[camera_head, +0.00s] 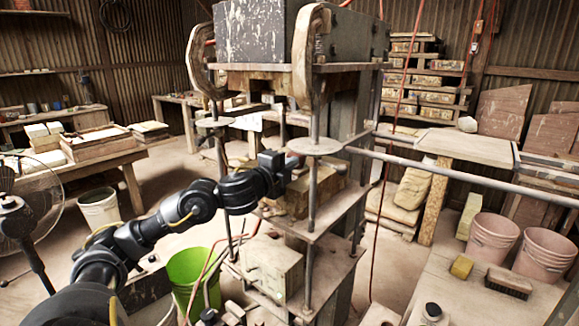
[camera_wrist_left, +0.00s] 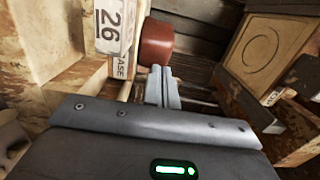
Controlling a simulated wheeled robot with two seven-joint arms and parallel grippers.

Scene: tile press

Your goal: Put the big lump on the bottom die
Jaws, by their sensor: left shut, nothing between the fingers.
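My left gripper (camera_head: 292,162) reaches in from the left between the posts of the press. In the left wrist view its two fingers (camera_wrist_left: 162,82) are together with nothing between them. A reddish-brown rounded lump (camera_wrist_left: 156,42) lies just beyond the fingertips in that view; it looks like the big lump, and I cannot tell if the fingers touch it. A pale block with a circular groove (camera_wrist_left: 256,50) shows at upper right there. A wooden block (camera_head: 310,192) sits on the press plate by the gripper; I cannot tell which part is the bottom die. My right gripper is not in view.
The press's upper block (camera_head: 258,32) hangs above my arm, with upright posts (camera_head: 313,195) close by. A labelled board (camera_wrist_left: 112,25) stands beside the fingers. A green bucket (camera_head: 192,272) is below the arm. Pink buckets (camera_head: 492,238) and a brush (camera_head: 508,283) are on the right bench.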

